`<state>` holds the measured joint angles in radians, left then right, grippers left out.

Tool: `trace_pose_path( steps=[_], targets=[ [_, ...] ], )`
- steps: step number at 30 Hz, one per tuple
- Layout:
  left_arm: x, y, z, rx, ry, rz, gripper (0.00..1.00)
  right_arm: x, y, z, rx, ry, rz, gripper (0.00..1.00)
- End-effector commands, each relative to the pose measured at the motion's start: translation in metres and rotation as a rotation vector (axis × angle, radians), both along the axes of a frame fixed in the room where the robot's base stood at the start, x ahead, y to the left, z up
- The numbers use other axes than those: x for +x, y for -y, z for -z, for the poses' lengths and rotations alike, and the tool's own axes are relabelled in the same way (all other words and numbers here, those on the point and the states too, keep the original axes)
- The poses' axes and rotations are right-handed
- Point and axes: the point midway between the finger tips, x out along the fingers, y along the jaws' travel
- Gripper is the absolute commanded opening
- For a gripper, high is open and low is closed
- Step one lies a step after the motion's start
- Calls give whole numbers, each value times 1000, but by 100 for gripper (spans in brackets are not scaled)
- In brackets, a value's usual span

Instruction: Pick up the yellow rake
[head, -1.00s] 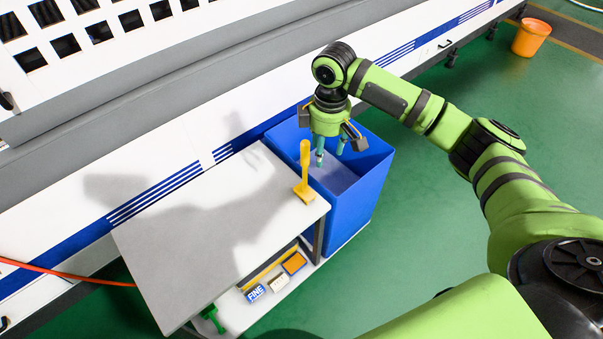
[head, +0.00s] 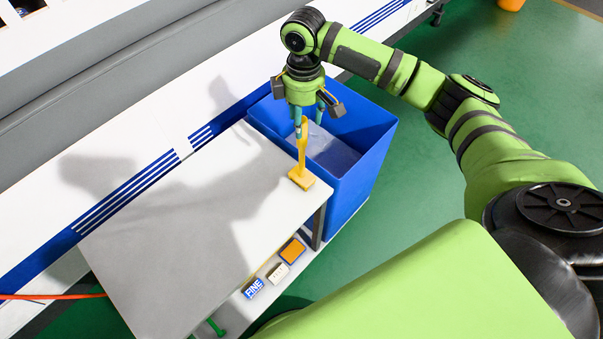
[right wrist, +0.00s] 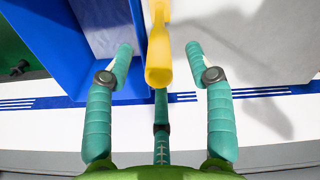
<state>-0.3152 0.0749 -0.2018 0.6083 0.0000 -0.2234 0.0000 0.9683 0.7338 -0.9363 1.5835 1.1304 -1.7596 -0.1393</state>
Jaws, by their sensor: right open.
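The yellow rake (head: 302,165) stands upright on its broad foot at the right end of the white table top (head: 200,240), close to the edge by the blue bin. My right gripper (head: 310,119) is open around the upper end of the handle in the head view. In the right wrist view the rake's handle end (right wrist: 159,65) points at the camera, between the spread teal fingers of the right gripper (right wrist: 163,62), with a gap visible on both sides. My left gripper is not in view.
A blue bin (head: 365,170) stands against the right end of the table. On the lower shelf lie a blue block marked FINE (head: 253,288), a white block (head: 278,273), an orange block (head: 292,250) and a green item (head: 216,327). A large white-and-grey machine (head: 110,140) runs behind.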

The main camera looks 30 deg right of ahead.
Motion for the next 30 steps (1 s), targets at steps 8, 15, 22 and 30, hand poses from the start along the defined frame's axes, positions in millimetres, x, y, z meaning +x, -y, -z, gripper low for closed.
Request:
trace_pose_path(
  steps=[8,15,22,30],
  targets=[
    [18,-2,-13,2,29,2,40,1,0,27,-1,-4,1,55],
    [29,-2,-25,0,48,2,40,3,-1,62,-1,-2,1,55],
    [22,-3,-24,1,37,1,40,4,-1,71,-1,0,-1,55],
    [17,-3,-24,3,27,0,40,4,-1,71,-1,0,-1,0]
  ],
)
